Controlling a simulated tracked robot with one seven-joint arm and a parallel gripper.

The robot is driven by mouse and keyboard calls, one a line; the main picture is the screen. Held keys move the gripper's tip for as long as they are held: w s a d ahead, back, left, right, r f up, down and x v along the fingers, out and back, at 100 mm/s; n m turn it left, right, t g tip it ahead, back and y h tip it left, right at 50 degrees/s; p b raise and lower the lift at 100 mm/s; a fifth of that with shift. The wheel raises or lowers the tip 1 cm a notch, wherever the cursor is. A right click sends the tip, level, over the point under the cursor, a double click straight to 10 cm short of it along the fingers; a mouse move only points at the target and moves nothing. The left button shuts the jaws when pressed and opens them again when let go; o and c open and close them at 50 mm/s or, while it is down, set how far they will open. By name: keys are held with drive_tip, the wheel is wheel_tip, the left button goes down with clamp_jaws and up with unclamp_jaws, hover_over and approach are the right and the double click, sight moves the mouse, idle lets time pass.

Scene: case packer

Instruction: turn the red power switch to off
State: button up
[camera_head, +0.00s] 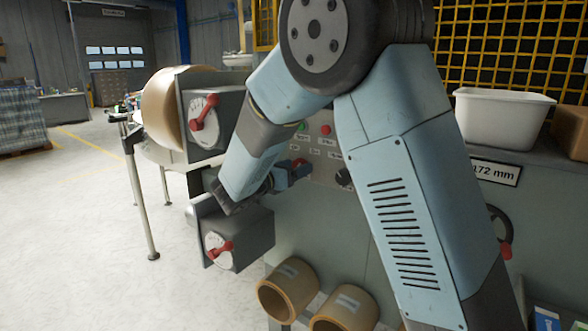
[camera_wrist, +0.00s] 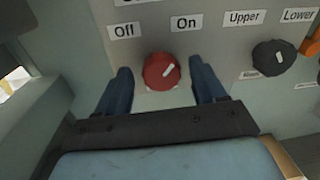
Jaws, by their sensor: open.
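The red power switch (camera_wrist: 161,71) is a round knob on the grey panel in the wrist view. Its white mark points up and to the right, toward the "On" label (camera_wrist: 186,22); the "Off" label (camera_wrist: 124,30) is at upper left. My gripper (camera_wrist: 160,68) is open, with one blue finger on each side of the knob and a visible gap on both sides. In the head view my gripper (camera_head: 290,174) is at the panel, and the red switch (camera_head: 299,162) shows only partly behind it.
A black knob (camera_wrist: 273,56) with "Upper" and "Lower" labels is right of the switch. A green button (camera_head: 302,126) and red button (camera_head: 325,129) sit above. Two grey boxes with red-handled dials (camera_head: 204,113) (camera_head: 218,252) jut out at left. A white bin (camera_head: 500,118) stands at right.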

drive_tip(key=shift+c, duration=0.4)
drive_tip(key=c, duration=1)
drive_tip(key=n, duration=0.4)
drive_tip(key=shift+n, duration=0.4)
drive_tip(key=n, duration=0.3)
drive_tip(key=shift+a+n+t, duration=0.1)
drive_tip(key=shift+n+t, duration=0.3)
drive_tip(key=shift+o, duration=0.2)
drive_tip(key=n, duration=0.4)
drive_tip(key=shift+f+n, duration=0.1)
drive_tip(key=shift+n, duration=0.2)
drive_tip(key=shift+f+n+t+y, duration=0.1)
drive_tip(key=shift+n+t+y, duration=0.3)
drive_tip(key=shift+n, duration=1.6)
